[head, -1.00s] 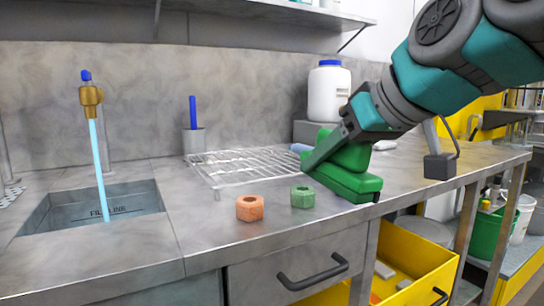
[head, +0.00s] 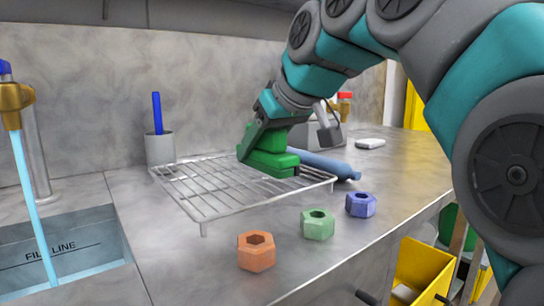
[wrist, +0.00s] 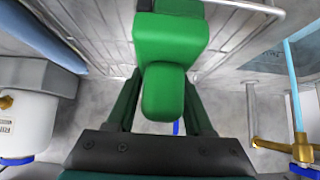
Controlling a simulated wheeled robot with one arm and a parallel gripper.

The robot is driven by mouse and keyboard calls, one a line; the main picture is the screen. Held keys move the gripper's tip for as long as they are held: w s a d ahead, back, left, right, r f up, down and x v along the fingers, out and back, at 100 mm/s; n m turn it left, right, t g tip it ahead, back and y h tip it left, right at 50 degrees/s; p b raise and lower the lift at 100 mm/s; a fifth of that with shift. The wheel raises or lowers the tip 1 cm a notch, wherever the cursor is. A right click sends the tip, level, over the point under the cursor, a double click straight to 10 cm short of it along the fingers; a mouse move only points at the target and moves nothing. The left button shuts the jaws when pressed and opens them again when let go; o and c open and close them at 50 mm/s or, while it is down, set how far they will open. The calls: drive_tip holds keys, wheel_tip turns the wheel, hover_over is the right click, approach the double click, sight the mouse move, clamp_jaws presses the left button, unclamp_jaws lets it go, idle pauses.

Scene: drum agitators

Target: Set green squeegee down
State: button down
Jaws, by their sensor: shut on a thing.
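My gripper (head: 258,140) is shut on the green squeegee (head: 270,163), at the rear right part of the wire rack (head: 215,204). The squeegee is low over the rack's bars; I cannot tell whether it touches them. In the wrist view the squeegee (wrist: 171,45) sits between my two fingers (wrist: 163,108), with the rack's bars (wrist: 235,30) behind it. My fingers hide part of the squeegee in the head view.
A blue rounded object (head: 325,165) lies just right of the rack. Orange (head: 256,251), green (head: 318,224) and blue (head: 361,204) hex nuts stand along the front. A grey cup (head: 160,149) with a blue stick stands behind left. The sink (head: 65,250) is at left.

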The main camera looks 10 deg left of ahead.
drive_tip(key=w+a, duration=0.1)
drive_tip(key=w, duration=0.1)
drive_tip(key=w+a, duration=0.2)
drive_tip(key=w+a+p, duration=0.1)
drive_tip(key=w+a, duration=0.1)
drive_tip(key=shift+w+f, duration=0.2)
drive_tip(key=shift+f, duration=1.9)
drive_tip(key=shift+c, duration=1.4)
unclamp_jaws()
drive_tip(key=shift+f, duration=0.1)
drive_tip(key=shift+s+d+r, duration=0.2)
drive_tip(key=shift+d+r, duration=0.05)
drive_tip(key=shift+r, duration=0.2)
drive_tip(key=v, duration=1.1)
drive_tip(key=shift+r, duration=0.1)
